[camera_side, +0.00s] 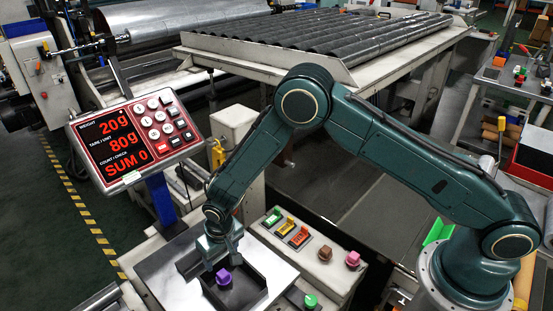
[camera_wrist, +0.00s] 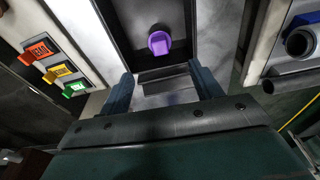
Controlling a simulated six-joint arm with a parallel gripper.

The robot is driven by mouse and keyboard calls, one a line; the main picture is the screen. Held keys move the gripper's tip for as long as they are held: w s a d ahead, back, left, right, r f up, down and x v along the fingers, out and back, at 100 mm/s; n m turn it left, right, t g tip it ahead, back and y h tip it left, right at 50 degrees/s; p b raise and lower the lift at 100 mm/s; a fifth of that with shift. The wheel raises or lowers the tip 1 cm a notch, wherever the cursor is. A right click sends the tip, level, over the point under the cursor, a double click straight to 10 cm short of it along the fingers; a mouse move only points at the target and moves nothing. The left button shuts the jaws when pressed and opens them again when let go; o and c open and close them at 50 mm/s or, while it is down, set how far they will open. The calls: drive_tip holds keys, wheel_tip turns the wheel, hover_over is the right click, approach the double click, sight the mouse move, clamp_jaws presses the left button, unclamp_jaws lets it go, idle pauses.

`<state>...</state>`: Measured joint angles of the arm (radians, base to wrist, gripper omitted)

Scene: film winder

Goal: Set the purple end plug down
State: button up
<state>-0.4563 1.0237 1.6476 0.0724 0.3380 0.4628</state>
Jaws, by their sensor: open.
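The purple end plug (camera_side: 223,277) sits in a dark open-topped tray (camera_side: 262,283) on the pale scale plate (camera_side: 165,272). In the wrist view the plug (camera_wrist: 159,43) lies on the dark floor of the tray, just beyond my fingertips and between their lines. My gripper (camera_side: 218,262) is just above and behind the plug in the side view. In the wrist view my gripper (camera_wrist: 160,84) is open, with clear space between its two fingers and nothing held. I cannot tell the exact gap between fingers and plug.
A red scale display (camera_side: 125,143) reads 20g, 80g and SUM 0. Green, yellow and orange switches (camera_side: 287,227) are on the panel at right. Brown (camera_side: 325,254), pink (camera_side: 352,259) and green (camera_side: 310,300) knobs stand nearby. The tray walls rise around the plug.

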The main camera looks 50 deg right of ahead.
drive_tip(key=s+d+r+t, duration=0.15)
drive_tip(key=d+r, duration=0.25)
drive_tip(key=r, duration=0.5)
drive_tip(key=s+d+r, duration=0.2)
drive_tip(key=d+r, duration=0.2)
drive_tip(key=r, duration=0.6)
drive_tip(key=s+d+r, duration=0.2)
drive_tip(key=d+r, duration=0.2)
drive_tip(key=r, duration=0.5)
drive_tip(key=s+d+r, duration=0.3)
drive_tip(key=s, duration=0.5)
drive_tip(key=s+d+r+t, duration=0.1)
drive_tip(key=s+d+r, duration=0.2)
drive_tip(key=s, duration=0.5)
drive_tip(key=s+d+r+t, duration=0.1)
drive_tip(key=s+d+r, duration=0.2)
drive_tip(key=s, duration=0.5)
drive_tip(key=shift+s+d+r, duration=0.2)
drive_tip(key=shift+r, duration=0.4)
